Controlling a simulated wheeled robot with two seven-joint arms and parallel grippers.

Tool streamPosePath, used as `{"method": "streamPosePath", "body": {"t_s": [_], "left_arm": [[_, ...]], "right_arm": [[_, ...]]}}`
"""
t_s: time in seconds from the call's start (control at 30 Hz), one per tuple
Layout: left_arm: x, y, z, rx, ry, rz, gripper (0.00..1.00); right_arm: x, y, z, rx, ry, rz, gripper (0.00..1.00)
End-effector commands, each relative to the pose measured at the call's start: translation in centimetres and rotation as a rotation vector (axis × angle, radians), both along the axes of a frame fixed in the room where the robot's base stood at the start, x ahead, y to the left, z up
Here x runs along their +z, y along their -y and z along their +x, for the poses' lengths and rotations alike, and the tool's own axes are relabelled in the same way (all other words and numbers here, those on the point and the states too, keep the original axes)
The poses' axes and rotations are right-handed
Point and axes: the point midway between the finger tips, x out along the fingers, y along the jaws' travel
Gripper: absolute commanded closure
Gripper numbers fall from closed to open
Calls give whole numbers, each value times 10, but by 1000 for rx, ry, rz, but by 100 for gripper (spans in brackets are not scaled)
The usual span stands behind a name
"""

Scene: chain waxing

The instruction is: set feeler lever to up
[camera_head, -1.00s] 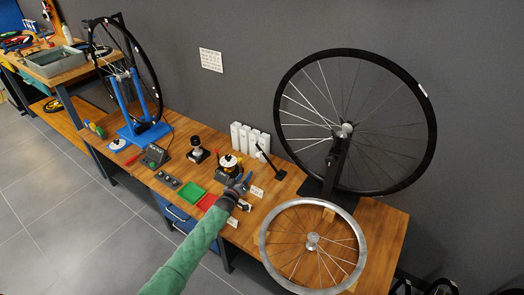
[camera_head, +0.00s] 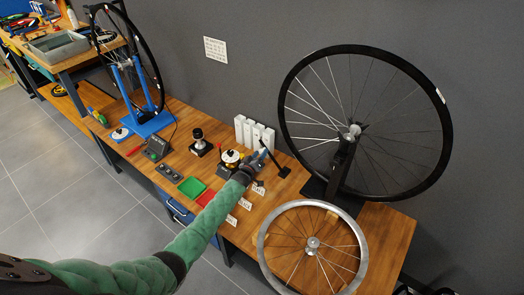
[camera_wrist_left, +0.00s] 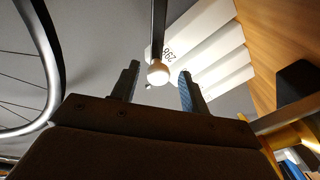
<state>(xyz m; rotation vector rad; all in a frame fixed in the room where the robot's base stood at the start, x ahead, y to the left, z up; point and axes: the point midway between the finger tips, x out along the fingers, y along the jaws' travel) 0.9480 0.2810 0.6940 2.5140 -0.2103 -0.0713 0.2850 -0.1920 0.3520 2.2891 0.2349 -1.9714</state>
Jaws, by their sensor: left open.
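The feeler lever (camera_head: 270,154) is a thin black rod rising at a slant, up and to the left, from a dark base on the bench. In the left wrist view, a black rod with a pale ball end (camera_wrist_left: 158,73) shows between and just past my fingertips. My left gripper (camera_head: 259,158) is beside the lever's upper part, above the bench. In the wrist view its two fingers (camera_wrist_left: 160,88) stand apart, one each side of the ball. Whether they touch it I cannot tell. My right gripper is not in view.
White boxes (camera_head: 254,132) stand behind the lever. Green (camera_head: 192,186) and red trays lie nearer.

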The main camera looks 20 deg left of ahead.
Motion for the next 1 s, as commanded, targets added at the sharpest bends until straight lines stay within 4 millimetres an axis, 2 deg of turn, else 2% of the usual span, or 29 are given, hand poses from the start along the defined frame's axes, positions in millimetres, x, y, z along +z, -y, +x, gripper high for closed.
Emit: {"method": "streamPosePath", "body": {"t_s": [0.1, 0.3, 0.67, 0.9, 1.0], "left_arm": [[1, 2, 12, 1, -1, 0, 55], [0, 3, 23, 1, -1, 0, 55], [0, 4, 25, 0, 0, 0, 55], [0, 4, 25, 1, -1, 0, 100], [0, 4, 25, 1, -1, 0, 100]], "right_arm": [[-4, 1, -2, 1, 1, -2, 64], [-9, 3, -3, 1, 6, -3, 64], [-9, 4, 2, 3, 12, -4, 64], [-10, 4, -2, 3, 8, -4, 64], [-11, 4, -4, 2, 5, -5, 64]]}}
